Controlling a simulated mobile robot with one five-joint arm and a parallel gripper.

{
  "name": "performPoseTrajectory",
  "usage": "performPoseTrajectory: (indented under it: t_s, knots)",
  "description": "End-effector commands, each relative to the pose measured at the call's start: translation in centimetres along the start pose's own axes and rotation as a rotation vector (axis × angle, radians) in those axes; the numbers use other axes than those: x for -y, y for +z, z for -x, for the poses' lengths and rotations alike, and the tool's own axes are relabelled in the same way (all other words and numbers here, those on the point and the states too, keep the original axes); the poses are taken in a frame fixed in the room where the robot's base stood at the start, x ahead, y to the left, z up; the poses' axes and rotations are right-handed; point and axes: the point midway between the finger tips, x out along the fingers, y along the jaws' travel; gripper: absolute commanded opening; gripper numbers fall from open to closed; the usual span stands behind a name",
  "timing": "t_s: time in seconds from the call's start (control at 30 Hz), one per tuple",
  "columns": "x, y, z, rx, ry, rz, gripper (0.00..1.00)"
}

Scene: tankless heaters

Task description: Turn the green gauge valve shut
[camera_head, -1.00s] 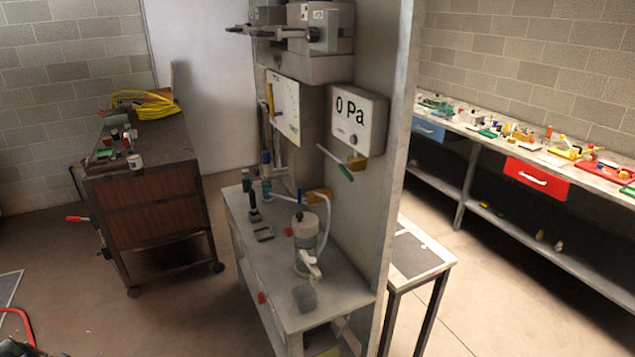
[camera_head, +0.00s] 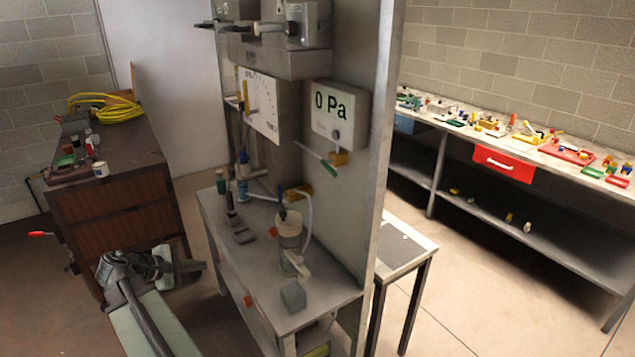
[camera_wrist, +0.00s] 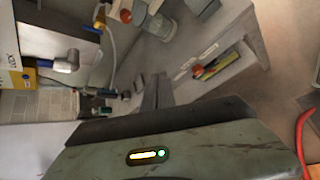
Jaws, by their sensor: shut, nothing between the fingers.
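A green-tipped lever (camera_head: 329,168) sits on a yellow valve body (camera_head: 339,158) below the 0 Pa gauge (camera_head: 336,113). The lever slants down to the right, close against the grey panel. My arm reaches in at the lower left of the head view, well apart from the valve; its gripper cannot be made out clearly there. In the wrist view my gripper (camera_wrist: 157,78) is shut and empty, with its dark fingers in front of the bench's side. I cannot pick out the green lever in the wrist view.
The grey bench (camera_head: 262,296) below the gauge carries a pump-like cylinder (camera_head: 289,230), hoses and small items. A brown cabinet (camera_head: 118,202) with a yellow coiled hose (camera_head: 105,107) stands at left. A low table (camera_head: 418,238) stands right of the panel.

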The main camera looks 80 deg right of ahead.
Motion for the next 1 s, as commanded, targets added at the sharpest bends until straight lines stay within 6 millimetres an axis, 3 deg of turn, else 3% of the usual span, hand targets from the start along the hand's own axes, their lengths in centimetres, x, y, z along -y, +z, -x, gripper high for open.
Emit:
performPoseTrajectory:
  t_s: [0.03,0.1,0.2,0.3,0.4,0.67,1.0]
  knots:
    - [-2.8,5.2,-4.0,0.135,0.036,0.061,0.0]
    - [-5.9,12.1,-7.7,0.319,0.07,0.177,0.0]
    - [-8.5,20.0,-10.7,0.532,0.071,0.324,0.0]
    - [-9.8,24.9,-12.0,0.666,0.053,0.425,0.0]
    - [-10.3,27.0,-12.3,0.726,0.04,0.475,0.0]
    - [-10.6,28.0,-13.2,0.737,0.036,0.482,0.0]
    - [-12.1,32.5,-18.6,0.736,0.034,0.48,0.0]
